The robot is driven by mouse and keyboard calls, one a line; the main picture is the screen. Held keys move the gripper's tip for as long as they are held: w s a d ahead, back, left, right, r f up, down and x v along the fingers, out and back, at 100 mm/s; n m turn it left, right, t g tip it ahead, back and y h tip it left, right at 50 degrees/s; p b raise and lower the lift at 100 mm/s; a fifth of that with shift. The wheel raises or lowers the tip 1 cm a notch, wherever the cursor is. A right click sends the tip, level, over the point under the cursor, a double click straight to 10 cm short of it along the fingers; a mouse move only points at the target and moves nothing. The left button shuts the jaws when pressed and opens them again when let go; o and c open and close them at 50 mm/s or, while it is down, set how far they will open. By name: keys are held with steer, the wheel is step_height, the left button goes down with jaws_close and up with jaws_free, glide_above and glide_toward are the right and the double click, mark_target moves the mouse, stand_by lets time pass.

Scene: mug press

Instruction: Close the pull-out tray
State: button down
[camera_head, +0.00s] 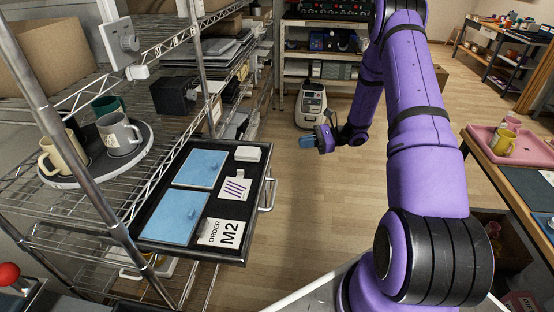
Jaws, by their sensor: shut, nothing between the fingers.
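The pull-out tray (257,203) is black and stands out from the wire rack on the left, extended toward the middle of the picture. Two blue mats, a white block and two cards, one reading "ORDER M2", lie in it. A metal handle (269,190) is on its right front edge. My purple arm comes down from the right. My gripper (308,142) is shut and empty. It is beyond and to the right of the tray, apart from the handle, over the open floor.
The wire rack (203,75) holds a round tray (70,181) with several mugs, above and left of the pull-out tray. A pink tray (481,137) with mugs is on the right table. Wooden floor (310,215) is clear between.

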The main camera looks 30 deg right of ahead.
mark_target(208, 151)
steer(key=d+f+m+t, duration=0.4)
steer(key=f+m, duration=0.1)
steer(key=f, duration=0.5)
steer(key=x, duration=1.3)
steer(key=shift+f+h, duration=0.2)
steer(key=shift+h, duration=0.1)
steer(key=shift+w+a, duration=0.15)
steer(key=x, duration=2.6)
steer(key=shift+w+r, duration=0.2)
steer(key=shift+w, duration=0.15)
steer(key=shift+w+a+r, duration=0.15)
steer(key=shift+a, duration=0.15)
steer(key=shift+a+r, duration=0.1)
